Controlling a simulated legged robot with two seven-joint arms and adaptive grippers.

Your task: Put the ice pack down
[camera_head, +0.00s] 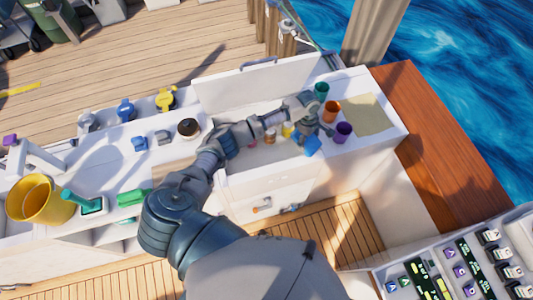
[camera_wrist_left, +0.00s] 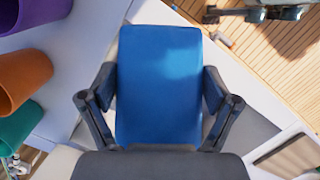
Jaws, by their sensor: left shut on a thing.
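The blue ice pack (camera_head: 312,146) is a flat blue block. In the head view it hangs under my left gripper (camera_head: 311,130), over the right side of the open hatch compartment in the white counter. In the left wrist view the ice pack (camera_wrist_left: 159,85) fills the middle, and my left gripper's two fingers (camera_wrist_left: 159,92) press on its left and right sides. The ice pack's lower end is hidden by the gripper's palm. I cannot tell how far it is above the surface below. My right gripper is not in view.
Green (camera_head: 321,91), orange (camera_head: 331,111) and purple (camera_head: 343,131) cups stand on the counter right of the hatch. The raised white lid (camera_head: 250,84) stands behind the opening. A yellow bucket (camera_head: 42,199) and a green-handled item (camera_head: 131,197) are at the left.

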